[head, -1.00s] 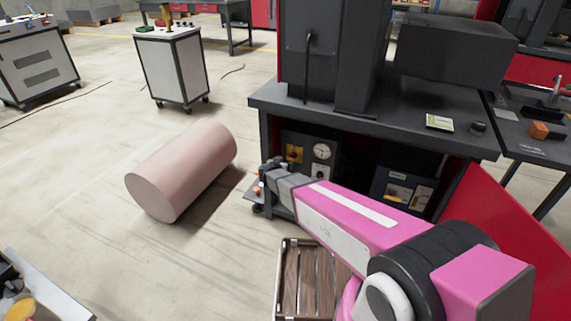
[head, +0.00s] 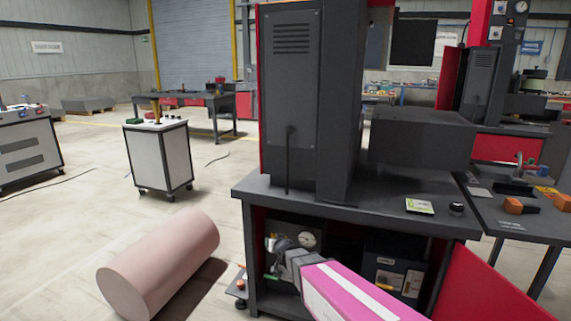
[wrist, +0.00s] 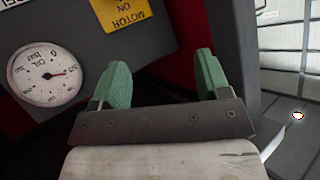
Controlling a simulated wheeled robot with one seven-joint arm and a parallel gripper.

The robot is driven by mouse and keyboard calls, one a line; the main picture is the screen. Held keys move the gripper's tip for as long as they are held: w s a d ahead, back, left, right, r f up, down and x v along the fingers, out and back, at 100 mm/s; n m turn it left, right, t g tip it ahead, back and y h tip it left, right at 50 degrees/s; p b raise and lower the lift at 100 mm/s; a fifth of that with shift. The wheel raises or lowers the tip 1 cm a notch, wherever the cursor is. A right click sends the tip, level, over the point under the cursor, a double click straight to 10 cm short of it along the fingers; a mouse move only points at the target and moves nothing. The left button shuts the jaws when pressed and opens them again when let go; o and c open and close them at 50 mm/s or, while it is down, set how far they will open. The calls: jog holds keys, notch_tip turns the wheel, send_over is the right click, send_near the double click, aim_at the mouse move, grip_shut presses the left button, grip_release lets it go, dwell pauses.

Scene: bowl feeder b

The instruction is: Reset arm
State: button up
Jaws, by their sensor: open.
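My gripper (wrist: 160,82) is open in the wrist view, with two green fingertips spread apart and nothing between them. It points toward a dark panel with a white oil gauge (wrist: 45,75) and a yellow motor label (wrist: 124,32). In the head view my pink arm comes in from the bottom, and its wrist end is in front of the dark workbench's lower opening. The same gauge (head: 306,240) shows there, just beyond the wrist. The fingertips are partly hidden and small in the head view.
The dark workbench (head: 340,213) carries a tall machine (head: 290,100). A red panel (head: 490,285) leans at the lower right. A large pink cylinder (head: 165,262) lies on the floor at left, with a white wheeled cabinet (head: 160,158) behind it. Open floor lies left of the cylinder.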

jog(key=s+d+r+m+g+h, duration=0.1)
jog(key=s+d+g+h, duration=0.3)
jog(key=s+d+g, duration=0.8)
jog(key=s+d, duration=1.1)
jog(key=shift+d+r, duration=0.2)
jog(key=shift+d, duration=0.05)
